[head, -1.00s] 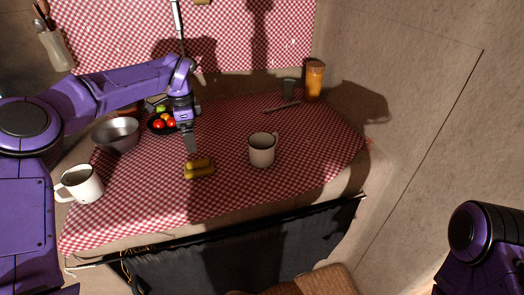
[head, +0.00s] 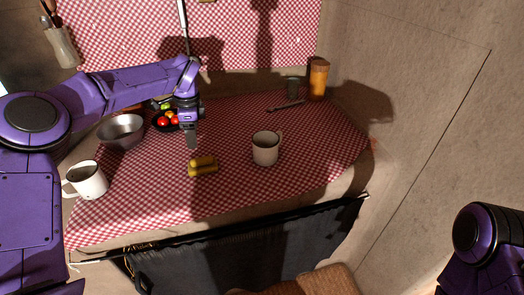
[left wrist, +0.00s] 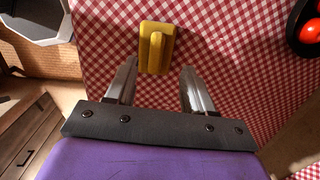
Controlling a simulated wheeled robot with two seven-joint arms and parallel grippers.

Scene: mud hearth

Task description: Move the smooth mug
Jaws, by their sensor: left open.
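Two mugs stand upright on the red checked cloth in the head view. A pale grey-beige mug (head: 265,150) is right of centre, its handle at the right. A white mug (head: 90,181) with a dark rim is at the left edge, its handle at the left. I cannot tell by surface which is the smooth one. My right gripper is out of view.
A metal bowl (head: 121,131) and a dark plate of fruit (head: 167,121) are at the back left. An orange jar (head: 318,80), a dark cup (head: 292,87) and a thin utensil (head: 286,106) are at the back right. The cloth right of the beige mug is clear.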

